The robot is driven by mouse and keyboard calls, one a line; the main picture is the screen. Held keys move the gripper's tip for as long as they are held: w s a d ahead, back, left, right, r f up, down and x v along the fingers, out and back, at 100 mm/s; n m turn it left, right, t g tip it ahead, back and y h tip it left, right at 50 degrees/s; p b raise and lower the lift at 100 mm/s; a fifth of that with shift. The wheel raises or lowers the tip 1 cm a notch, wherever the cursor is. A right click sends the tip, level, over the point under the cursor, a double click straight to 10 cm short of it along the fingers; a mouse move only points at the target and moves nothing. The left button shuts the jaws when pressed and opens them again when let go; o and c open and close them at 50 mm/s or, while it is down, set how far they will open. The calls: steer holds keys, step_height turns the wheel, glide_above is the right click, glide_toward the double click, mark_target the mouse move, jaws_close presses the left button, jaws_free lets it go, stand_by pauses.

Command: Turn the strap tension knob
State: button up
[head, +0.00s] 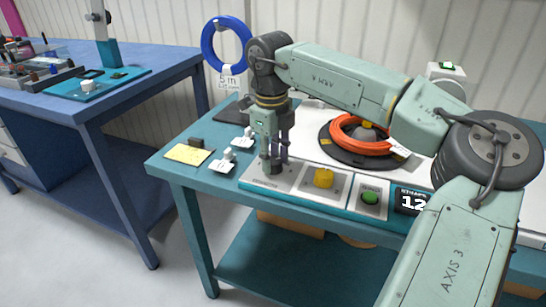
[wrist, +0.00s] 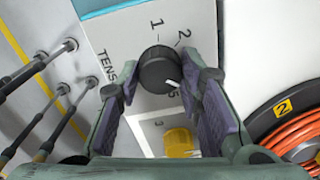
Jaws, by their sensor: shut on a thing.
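The strap tension knob (wrist: 157,68) is a round black knob with a white pointer mark. It sits on a light panel (wrist: 115,38) printed with "1", "2" and a partly covered "TENS…" label. The pointer faces the lower right in the wrist view. My gripper (wrist: 162,86) has one finger on each side of the knob and is shut on it. In the head view my gripper (head: 273,164) points down at the left end of the control panel (head: 295,185), and the knob is mostly hidden by the fingers there.
Right of the knob are a yellow button (head: 323,177), a green button (head: 370,198) and a display reading "12" (head: 411,201). An orange cable reel (head: 353,147) lies behind them. Small white tags and a yellow note (head: 188,154) lie on the left. A blue coil (head: 207,45) hangs behind.

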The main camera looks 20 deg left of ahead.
mark_target(272, 161)
stand_by(0.5)
steer(key=o, duration=1.2)
steer(key=shift+r, duration=0.1)
steer(key=r, duration=1.1)
steer(key=shift+s+r, duration=0.25)
steer(key=shift+r, duration=0.15)
